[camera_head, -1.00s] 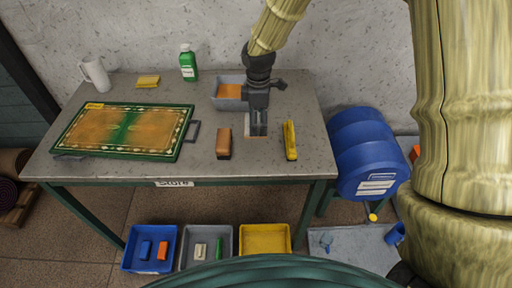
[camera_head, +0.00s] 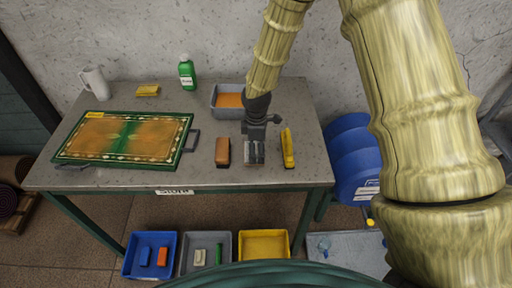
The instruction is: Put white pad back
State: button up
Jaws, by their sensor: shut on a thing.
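My gripper (camera_head: 254,152) points down at the front right of the table. It is shut on a small pale block, which looks like the white pad; its fingers hide most of it. I cannot tell whether the block touches the tabletop. A brown-orange block (camera_head: 223,152) lies just left of my gripper, and a long yellow tool (camera_head: 287,148) lies just right of it. A grey tray (camera_head: 229,112) with orange contents stands behind my gripper. Another whitish block (camera_head: 200,257) lies in the grey bin (camera_head: 206,237) on the floor.
A green-bordered rug on a board (camera_head: 123,140) fills the table's left side. A green bottle (camera_head: 187,72), a yellow sponge (camera_head: 148,90) and a white mug (camera_head: 95,82) stand behind. Blue (camera_head: 150,236) and yellow bins (camera_head: 264,244) flank the grey bin. A blue barrel (camera_head: 350,150) is right.

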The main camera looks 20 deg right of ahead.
jog(key=shift+f, duration=0.15)
jog(key=shift+f, duration=0.15)
jog(key=o, duration=1.1)
jog(key=shift+c, duration=0.2)
notch_tip(320, 180, up, 12)
jog(key=b, duration=0.3)
